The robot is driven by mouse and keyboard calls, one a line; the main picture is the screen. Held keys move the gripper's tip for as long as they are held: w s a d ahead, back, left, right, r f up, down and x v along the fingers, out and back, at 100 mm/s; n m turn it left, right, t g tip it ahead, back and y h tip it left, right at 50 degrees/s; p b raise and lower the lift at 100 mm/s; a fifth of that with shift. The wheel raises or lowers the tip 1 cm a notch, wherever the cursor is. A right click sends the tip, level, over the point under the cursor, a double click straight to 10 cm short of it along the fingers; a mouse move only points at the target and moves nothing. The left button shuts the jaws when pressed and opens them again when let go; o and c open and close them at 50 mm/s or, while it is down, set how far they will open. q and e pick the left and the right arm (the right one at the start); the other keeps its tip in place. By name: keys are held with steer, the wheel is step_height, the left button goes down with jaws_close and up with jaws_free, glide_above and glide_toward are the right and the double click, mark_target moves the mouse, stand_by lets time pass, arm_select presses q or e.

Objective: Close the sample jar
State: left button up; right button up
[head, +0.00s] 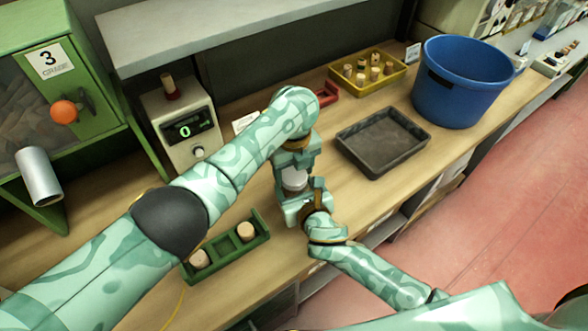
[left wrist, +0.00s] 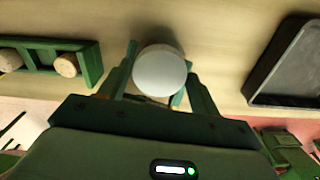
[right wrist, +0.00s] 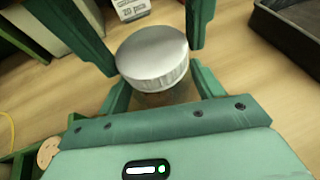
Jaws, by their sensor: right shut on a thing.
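The sample jar's round silver lid (right wrist: 152,55) sits over the jar (right wrist: 168,97), whose body is mostly hidden below it. Whether the lid is fully seated cannot be told. The lid also shows in the left wrist view (left wrist: 160,70) and the head view (head: 295,180). My right gripper (right wrist: 162,92) is shut on the jar body beneath the lid. My left gripper (right wrist: 150,50) is above, its fingers spread on both sides of the lid, with a narrow gap showing at the right side.
A green rack (head: 223,243) with corks lies to the left. A dark tray (head: 350,141), a yellow cork tray (head: 340,84) and a blue bucket (head: 462,85) stand to the right. A scale (head: 182,125) reading 0 is behind my left arm. The table's front edge is close.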

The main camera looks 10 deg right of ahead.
arm_select(q)
steer(key=shift+o, duration=1.3)
step_height(320, 180, up, 12)
arm_select(e)
steer(key=o, duration=2)
steer(key=shift+c, duration=0.2)
steer(key=shift+s, duration=0.1)
